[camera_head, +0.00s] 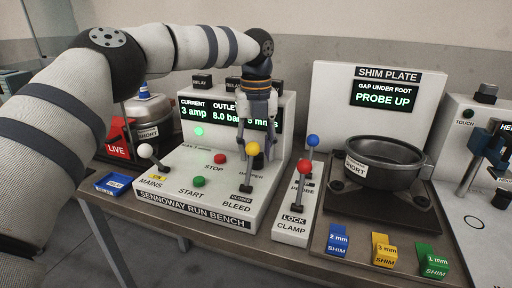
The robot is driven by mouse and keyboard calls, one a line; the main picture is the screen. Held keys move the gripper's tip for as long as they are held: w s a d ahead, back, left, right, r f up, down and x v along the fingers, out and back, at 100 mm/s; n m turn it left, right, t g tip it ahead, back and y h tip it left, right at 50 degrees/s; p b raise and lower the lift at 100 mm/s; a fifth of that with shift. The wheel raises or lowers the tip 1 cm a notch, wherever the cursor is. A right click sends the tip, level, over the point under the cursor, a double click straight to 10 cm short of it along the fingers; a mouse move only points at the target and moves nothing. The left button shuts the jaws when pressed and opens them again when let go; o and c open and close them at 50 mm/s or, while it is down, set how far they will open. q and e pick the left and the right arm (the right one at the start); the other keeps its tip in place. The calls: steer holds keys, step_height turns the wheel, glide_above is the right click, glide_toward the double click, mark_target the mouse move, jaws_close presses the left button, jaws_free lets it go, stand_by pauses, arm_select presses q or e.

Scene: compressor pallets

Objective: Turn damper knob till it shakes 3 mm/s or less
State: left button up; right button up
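The run bench (180,185) is a white console with a sloped front. My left gripper (256,150) points down over its right side, just behind the yellow-balled BLEED lever (253,149). The damper label is partly covered there, and I cannot make out the damper knob behind the lever and gripper. Whether the fingers are open or shut on it is not clear. My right gripper is not in view.
The white-balled MAINS lever (145,151), red STOP button (219,159) and green START button (199,182) are on the bench. The clamp panel (292,226) with red and blue levers stands close right. Beyond are a pot (385,165) and several coloured shims along the front.

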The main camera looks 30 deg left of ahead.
arm_select(q)
steer(key=c, duration=0.6)
steer(key=m, duration=0.3)
steer(key=shift+a+r, duration=0.1)
steer(key=shift+m, duration=2.1)
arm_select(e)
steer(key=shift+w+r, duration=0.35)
arm_select(q)
steer(key=o, duration=1.1)
steer(key=shift+o, duration=0.2)
